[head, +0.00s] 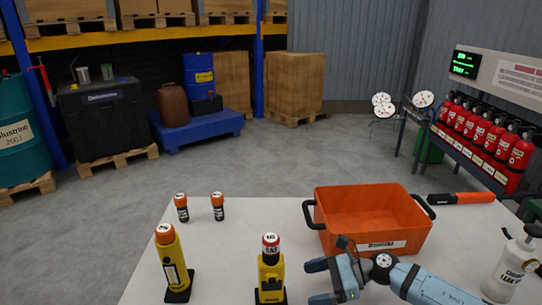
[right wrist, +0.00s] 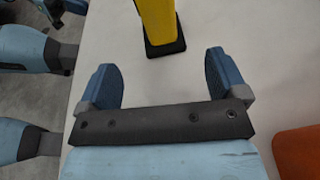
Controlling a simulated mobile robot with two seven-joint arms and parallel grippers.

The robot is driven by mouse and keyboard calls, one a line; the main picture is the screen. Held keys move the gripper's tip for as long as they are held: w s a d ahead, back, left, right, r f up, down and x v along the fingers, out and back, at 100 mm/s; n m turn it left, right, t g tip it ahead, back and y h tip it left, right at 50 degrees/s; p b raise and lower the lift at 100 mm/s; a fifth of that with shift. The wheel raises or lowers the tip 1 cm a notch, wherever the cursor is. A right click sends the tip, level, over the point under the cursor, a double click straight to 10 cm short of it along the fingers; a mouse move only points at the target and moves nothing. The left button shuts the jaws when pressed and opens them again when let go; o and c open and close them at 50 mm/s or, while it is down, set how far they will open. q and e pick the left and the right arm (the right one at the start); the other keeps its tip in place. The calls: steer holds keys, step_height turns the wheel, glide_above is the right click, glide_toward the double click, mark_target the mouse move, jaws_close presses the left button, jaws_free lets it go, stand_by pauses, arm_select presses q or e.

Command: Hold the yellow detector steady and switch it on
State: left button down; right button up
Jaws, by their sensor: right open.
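Two yellow devices stand upright on black bases at the table's near side. One (head: 270,275) has a red and white cap and a dark lower front. The other (head: 173,262), further left, is a taller body with an orange top; I cannot tell for sure which is the detector. My right gripper (head: 316,283) is open and empty, just right of the red-capped device, fingers pointing at it. In the right wrist view a yellow body on a black base (right wrist: 160,25) stands beyond the open fingertips (right wrist: 160,66), apart from them. My left gripper does not show.
Two small black canisters with orange caps (head: 181,207) (head: 218,206) stand behind the yellow devices. An orange crate (head: 372,240) stands behind my right gripper. A white spray bottle (head: 510,268) is at the right. The white table (head: 225,265) is bare between the yellow devices.

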mark_target(276, 291)
steer(key=shift+a, duration=0.4)
steer(key=x, duration=0.8)
steer(key=shift+d+f, duration=0.1)
steer(key=shift+f, duration=0.05)
arm_select(q)
steer(key=shift+b, duration=0.35)
arm_select(e)
steer(key=shift+a+f, duration=0.1)
steer(key=shift+a, duration=0.45)
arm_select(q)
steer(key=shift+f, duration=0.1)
arm_select(e)
steer(key=c, duration=0.9)
steer(key=shift+o, duration=0.2)
